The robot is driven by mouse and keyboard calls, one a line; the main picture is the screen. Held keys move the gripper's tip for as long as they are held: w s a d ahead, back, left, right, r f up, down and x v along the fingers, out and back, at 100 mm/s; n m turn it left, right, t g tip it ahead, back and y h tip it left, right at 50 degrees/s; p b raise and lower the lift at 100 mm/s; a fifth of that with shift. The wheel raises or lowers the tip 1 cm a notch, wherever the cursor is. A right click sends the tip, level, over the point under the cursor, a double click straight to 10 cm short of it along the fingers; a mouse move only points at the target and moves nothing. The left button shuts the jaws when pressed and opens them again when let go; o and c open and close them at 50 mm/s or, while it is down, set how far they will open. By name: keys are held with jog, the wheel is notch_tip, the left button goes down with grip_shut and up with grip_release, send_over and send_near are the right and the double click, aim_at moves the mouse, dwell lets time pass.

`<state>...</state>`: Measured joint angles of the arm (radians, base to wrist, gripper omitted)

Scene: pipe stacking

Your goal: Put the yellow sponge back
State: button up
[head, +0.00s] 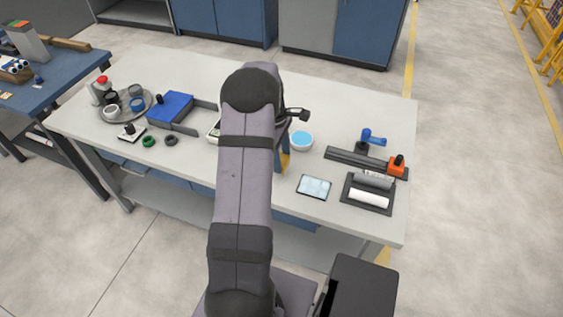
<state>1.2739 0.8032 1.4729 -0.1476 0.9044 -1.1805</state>
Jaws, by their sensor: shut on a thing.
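My gripper (284,153) is largely hidden behind my own arm near the middle of the table. It is shut on the yellow sponge (285,161), of which only a narrow yellow strip shows at the arm's right edge. The sponge appears just left of and nearer than a white bowl with a light blue inside (301,140). I cannot tell whether the sponge touches the table. Any place behind the arm is hidden.
A light blue dark-edged pad (314,187) lies right of the sponge. A dark tray with pipes (368,203) and an orange-ended rail (350,158) stand farther right. A blue vise (172,110) and a round tray (148,96) stand left.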

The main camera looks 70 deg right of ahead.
jog(key=shift+f+p, duration=0.4)
jog(key=shift+f, duration=1.15)
jog(key=shift+f, duration=0.2)
jog(key=o, duration=1)
jog(key=r+b, duration=0.1)
jog(key=r, duration=0.3)
jog(key=w+r+b, duration=0.1)
jog(key=r, duration=0.3)
jog(key=r+b, duration=0.1)
jog(key=r, duration=0.3)
jog(key=shift+w+r, duration=0.2)
jog(key=shift+w, duration=0.05)
